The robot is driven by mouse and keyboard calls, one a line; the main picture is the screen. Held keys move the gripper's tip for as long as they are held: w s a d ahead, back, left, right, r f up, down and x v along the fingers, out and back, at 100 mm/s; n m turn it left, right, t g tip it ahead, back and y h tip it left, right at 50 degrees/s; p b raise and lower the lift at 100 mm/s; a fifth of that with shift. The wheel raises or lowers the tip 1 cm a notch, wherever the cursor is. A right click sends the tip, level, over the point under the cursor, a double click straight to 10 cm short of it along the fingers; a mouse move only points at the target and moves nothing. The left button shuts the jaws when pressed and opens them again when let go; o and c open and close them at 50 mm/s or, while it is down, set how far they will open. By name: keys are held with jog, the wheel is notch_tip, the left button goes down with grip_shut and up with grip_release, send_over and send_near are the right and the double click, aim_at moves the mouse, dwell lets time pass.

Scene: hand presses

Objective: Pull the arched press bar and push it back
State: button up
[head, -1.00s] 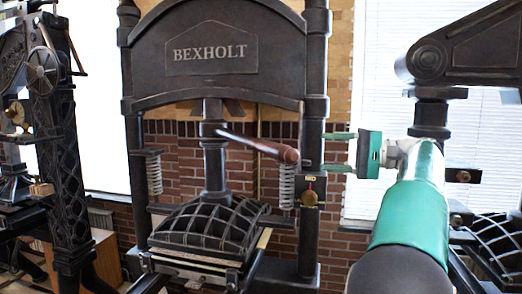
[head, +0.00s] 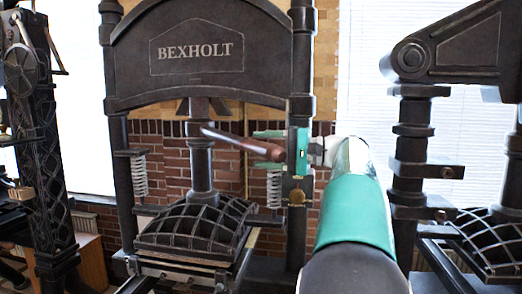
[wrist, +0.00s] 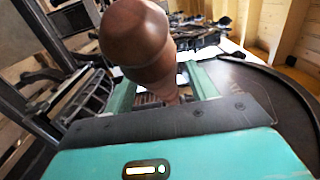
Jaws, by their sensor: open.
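The arched press (head: 200,75) has a dark curved head lettered BEXHOLT. Its bar (head: 225,138) is a metal rod running right from the central screw column and ending in a brown wooden grip (head: 262,150). The grip also looms large in the wrist view (wrist: 135,35). My gripper (head: 260,149) is open, its green fingers reaching left, one above and one below the grip in the head view. In the wrist view the grip lies over the gap between the fingers (wrist: 160,92). Whether a finger touches it, I cannot tell.
The press's right post (head: 300,60) stands close to my gripper. A brass knob (head: 297,197) and a coil spring (head: 273,190) are just below. Another press (head: 45,150) stands at the left, and one (head: 450,50) at the right.

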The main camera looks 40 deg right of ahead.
jog(key=shift+w+a, duration=0.35)
grip_shut()
jog(key=shift+a+r, duration=0.1)
